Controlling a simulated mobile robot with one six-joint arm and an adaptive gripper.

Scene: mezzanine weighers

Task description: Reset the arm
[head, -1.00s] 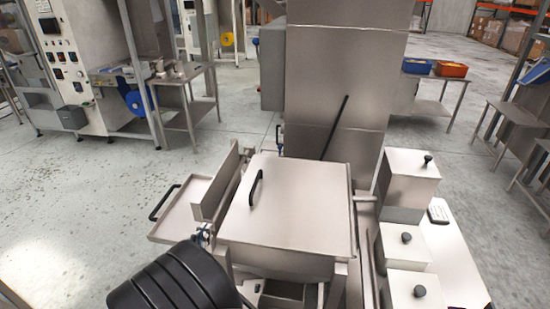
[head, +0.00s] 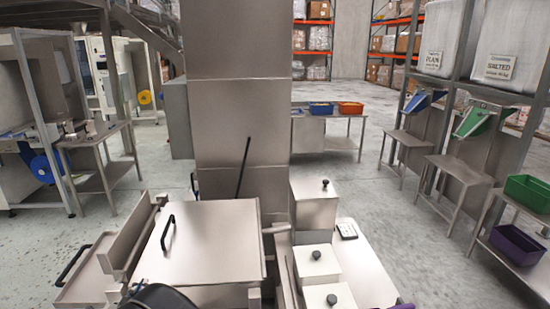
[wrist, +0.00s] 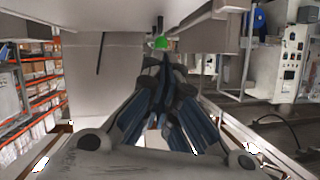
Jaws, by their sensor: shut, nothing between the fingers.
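My gripper (wrist: 166,68) shows in the wrist view, its fingers drawn together with nothing between them. The fingertips point up the picture toward a steel machine column (wrist: 125,60). Nothing touches the fingertips that I can see. In the head view a dark rounded part of my arm shows at the bottom edge; the gripper itself is not in that view.
A steel machine with a black-handled lid (head: 205,242) stands close in front, below a tall steel column (head: 238,100). Lidded steel boxes (head: 316,205) stand to its right. A side tray (head: 85,275) juts out left. Clear floor (head: 385,215) lies right, before several steel tables.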

